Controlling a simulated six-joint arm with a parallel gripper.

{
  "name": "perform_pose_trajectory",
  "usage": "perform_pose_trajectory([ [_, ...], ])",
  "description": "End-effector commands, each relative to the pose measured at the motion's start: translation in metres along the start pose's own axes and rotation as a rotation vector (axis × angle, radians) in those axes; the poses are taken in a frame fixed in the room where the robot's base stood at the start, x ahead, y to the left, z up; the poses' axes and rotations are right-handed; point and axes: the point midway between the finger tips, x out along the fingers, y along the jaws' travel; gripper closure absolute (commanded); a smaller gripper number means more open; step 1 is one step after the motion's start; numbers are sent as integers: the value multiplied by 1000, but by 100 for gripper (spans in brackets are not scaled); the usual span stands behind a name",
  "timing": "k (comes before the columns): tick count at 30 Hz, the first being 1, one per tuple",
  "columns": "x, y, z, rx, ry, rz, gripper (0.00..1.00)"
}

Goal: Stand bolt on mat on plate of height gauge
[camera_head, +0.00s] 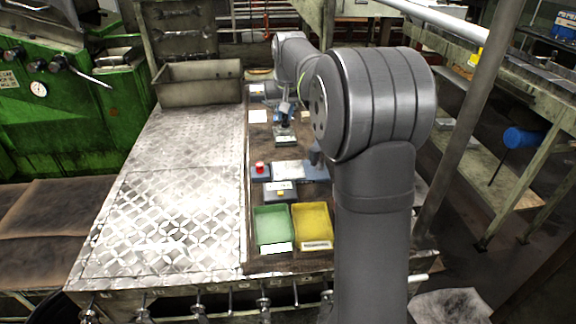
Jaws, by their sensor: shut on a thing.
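My gripper (285,113) is at the far end of my arm, low over the dark work strip. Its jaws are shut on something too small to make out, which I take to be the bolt. Just below it is a small grey block with a light label (285,139). Nearer is a low blue-grey fixture with a pale plate (287,169), a red button (260,167) at its left and an upright part (315,154) at its right. It may be the height gauge. I cannot make out for sure which surface is the mat.
A green tray (257,226) and a yellow tray (328,227) stand at the near end. A small grey box (270,192) lies behind them. A white square (257,116) is left of my gripper. A metal bin (165,90) stands far left. The patterned metal top is clear.

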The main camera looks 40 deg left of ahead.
Motion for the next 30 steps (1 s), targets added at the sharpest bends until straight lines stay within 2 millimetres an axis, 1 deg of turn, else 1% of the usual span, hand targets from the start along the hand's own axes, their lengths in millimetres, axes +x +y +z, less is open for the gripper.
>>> perform_pose_trajectory([
  [1,0,-1,11,46,2,20,100],
  [6,4,1,37,182,19,72,100],
  [11,8,2,50,244,30,95,100],
  [14,20,2,56,255,30,99,100],
  [19,51,2,68,257,30,98,100],
  [21,59,1,71,256,31,98,100],
  [26,70,1,74,256,31,98,100],
  [30,87,1,81,255,30,98,100],
])
